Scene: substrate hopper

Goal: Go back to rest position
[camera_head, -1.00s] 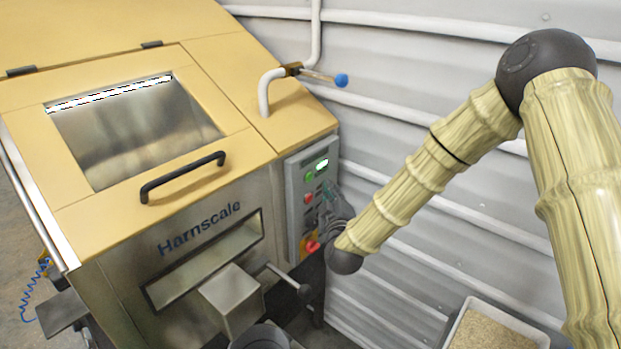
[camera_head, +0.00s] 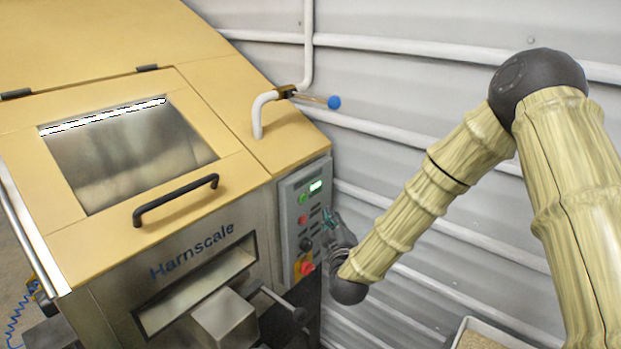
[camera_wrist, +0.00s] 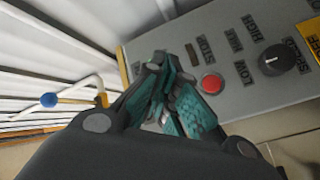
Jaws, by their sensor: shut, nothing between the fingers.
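My gripper (camera_head: 331,218) is in front of the right edge of the grey control panel (camera_head: 289,225) on the hopper. The wrist view shows its teal-padded fingers (camera_wrist: 172,118) drawn together and empty, close to the panel (camera_wrist: 152,47). I cannot tell whether the fingertips touch the panel.
The Harnscale hopper (camera_head: 205,205) fills the left, its lid (camera_head: 105,228) down with a black handle (camera_head: 176,200). A blue-tipped valve lever (camera_head: 333,102) sticks out above the panel. A tray of grains (camera_head: 462,333) is low on the right. The corrugated wall (camera_head: 400,85) stands behind.

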